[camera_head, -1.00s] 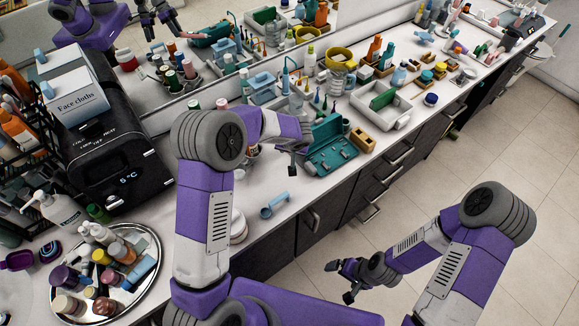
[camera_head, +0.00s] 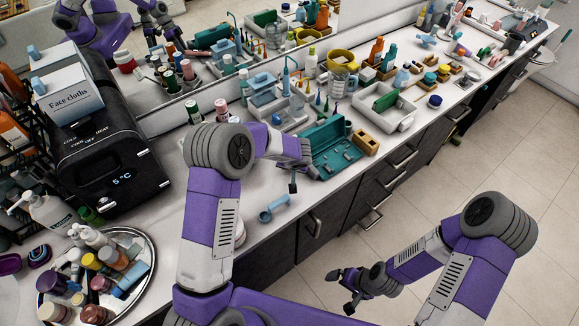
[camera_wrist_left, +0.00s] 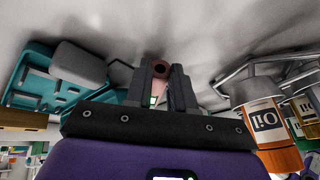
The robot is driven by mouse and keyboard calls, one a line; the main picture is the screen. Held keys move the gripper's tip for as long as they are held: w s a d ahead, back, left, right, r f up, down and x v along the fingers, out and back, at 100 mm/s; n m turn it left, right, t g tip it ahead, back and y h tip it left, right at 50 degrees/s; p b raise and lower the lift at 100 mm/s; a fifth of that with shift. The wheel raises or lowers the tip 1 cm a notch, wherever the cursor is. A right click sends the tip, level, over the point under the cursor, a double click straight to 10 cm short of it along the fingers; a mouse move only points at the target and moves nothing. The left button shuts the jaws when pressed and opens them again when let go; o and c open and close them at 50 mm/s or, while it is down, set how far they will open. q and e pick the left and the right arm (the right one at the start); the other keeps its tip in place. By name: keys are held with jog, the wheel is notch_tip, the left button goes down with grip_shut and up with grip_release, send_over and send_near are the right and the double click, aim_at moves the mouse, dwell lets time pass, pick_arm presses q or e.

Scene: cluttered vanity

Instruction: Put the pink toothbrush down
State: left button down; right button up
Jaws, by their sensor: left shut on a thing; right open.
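My left gripper (camera_head: 294,178) is low over the counter, just left of and in front of the open teal case (camera_head: 338,153). In the left wrist view its fingers (camera_wrist_left: 161,88) are closed around a small, round, pinkish-brown end (camera_wrist_left: 160,68), which I take for the pink toothbrush seen nearly end-on. The rest of the toothbrush is hidden, and I cannot make it out in the head view. Whether it touches the counter I cannot tell. My right gripper (camera_head: 341,291) is open and empty, out over the floor in front of the counter.
A blue scoop (camera_head: 272,208) lies near the counter's front edge. A wooden block (camera_head: 366,141) and a grey-white tray (camera_head: 386,105) stand right of the case. In the wrist view, an orange-and-white bottle (camera_wrist_left: 262,120) is close on the right. A round tray (camera_head: 140,275) of bottles is at lower left.

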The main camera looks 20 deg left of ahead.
pick_arm(q)
jog(key=shift+f+b, duration=0.25)
jog(key=shift+b, duration=0.05)
jog(key=c, duration=0.8)
grip_release()
jog(key=shift+r, duration=0.1)
jog(key=shift+c, duration=0.2)
jog(key=shift+r+p, duration=0.35)
jog(key=shift+p, duration=0.25)
jog(key=v, duration=1.1)
jog(key=shift+s+r, duration=0.15)
jog(key=shift+r, duration=0.1)
jog(key=shift+d+f, duration=0.1)
jog(key=shift+d, duration=0.05)
